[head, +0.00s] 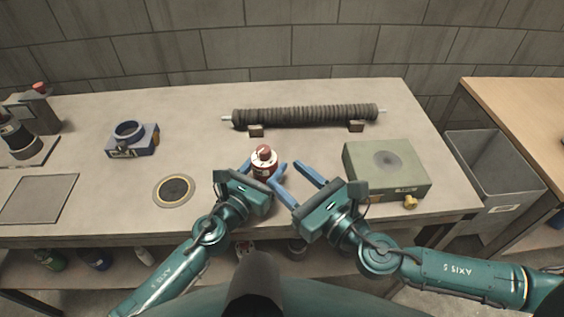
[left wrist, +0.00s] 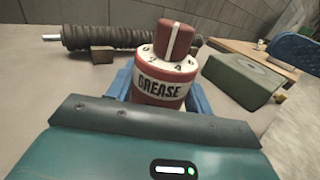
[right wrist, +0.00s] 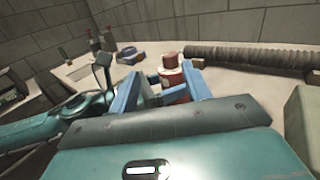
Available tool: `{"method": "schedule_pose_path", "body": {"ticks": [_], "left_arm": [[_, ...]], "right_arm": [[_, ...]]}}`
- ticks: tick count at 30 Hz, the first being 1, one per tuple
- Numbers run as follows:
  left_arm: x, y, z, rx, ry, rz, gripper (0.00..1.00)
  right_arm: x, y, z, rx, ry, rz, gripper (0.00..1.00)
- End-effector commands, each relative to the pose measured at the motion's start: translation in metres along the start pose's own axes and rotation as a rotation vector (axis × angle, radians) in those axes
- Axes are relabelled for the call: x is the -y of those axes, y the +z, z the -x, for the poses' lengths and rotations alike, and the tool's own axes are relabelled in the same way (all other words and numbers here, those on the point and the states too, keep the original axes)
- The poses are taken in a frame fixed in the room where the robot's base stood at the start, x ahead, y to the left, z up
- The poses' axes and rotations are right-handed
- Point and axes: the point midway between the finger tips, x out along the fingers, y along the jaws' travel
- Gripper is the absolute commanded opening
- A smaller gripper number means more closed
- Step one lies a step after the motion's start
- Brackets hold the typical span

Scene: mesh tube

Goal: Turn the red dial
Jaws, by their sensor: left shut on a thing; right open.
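A red dial (head: 264,149) with a white line on its top sits on a red and white can (head: 264,162) labelled GREASE, standing near the middle of the bench. In the left wrist view, the dial (left wrist: 176,38) sits above a white ring with dark marks. My left gripper (head: 263,168) is shut on the can's body (left wrist: 158,92), a blue finger on each side, below the dial. My right gripper (head: 287,174) is open and empty, to the right of the can. In the right wrist view, the dial (right wrist: 171,60) appears beyond and between its fingers, apart from them.
A ribbed dark roller (head: 305,116) lies behind on two blocks. A green box (head: 362,160) with a brass knob stands right. A blue ring-topped device (head: 146,149), a round inset (head: 174,190) and a flat grey plate (head: 38,199) are left. A grey bin (head: 486,208) stands beyond the right edge.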

Motion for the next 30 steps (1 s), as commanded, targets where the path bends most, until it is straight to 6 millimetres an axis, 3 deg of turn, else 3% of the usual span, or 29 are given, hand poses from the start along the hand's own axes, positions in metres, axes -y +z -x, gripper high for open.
{"method": "schedule_pose_path", "body": {"ticks": [6, 12, 21, 30], "left_arm": [[0.000, 0.000, 0.000, -0.001, 0.000, 0.000, 0.25], [0.000, 0.000, 0.000, -0.001, 0.000, 0.000, 0.25], [0.000, 0.000, 0.000, 0.000, 0.000, 0.000, 0.25], [0.000, 0.000, 0.000, 0.000, 0.000, 0.000, 0.25]], "right_arm": [[-0.017, 0.036, -0.055, 0.054, 0.297, 0.115, 0.48], [-0.033, 0.054, -0.090, -0.024, 0.595, 0.270, 0.48], [-0.038, 0.060, -0.117, -0.317, 0.952, 0.594, 0.48], [-0.016, 0.074, -0.122, -0.730, 1.229, 1.021, 0.48]]}}
